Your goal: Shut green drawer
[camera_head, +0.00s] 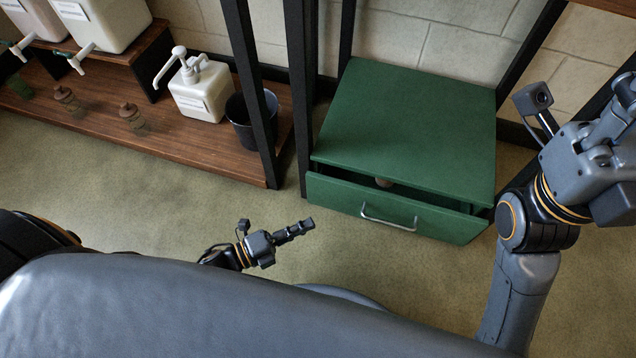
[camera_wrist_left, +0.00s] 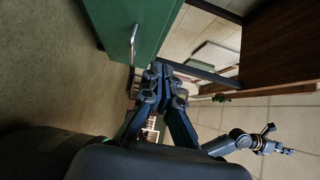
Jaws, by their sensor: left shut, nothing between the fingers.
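The green drawer (camera_head: 340,197) is partly open at the bottom of a green cabinet (camera_head: 410,120). A dark gap shows behind its front, and a small tan object (camera_head: 384,183) is inside. Its metal handle (camera_head: 388,220) is on the front and also shows in the left wrist view (camera_wrist_left: 133,45). My left gripper (camera_head: 306,226) is shut and empty, left of the handle and apart from the drawer front in the head view. It also shows in the left wrist view (camera_wrist_left: 163,72). My right gripper (camera_head: 612,110) is raised at the right edge, and its fingers are unclear.
Dark shelf posts (camera_head: 298,90) stand just left of the cabinet. A wooden shelf (camera_head: 160,140) at the left holds a white pump container (camera_head: 203,95), a black bucket (camera_head: 242,125) and small brown items. Open floor (camera_head: 150,190) lies in front of the shelf and drawer.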

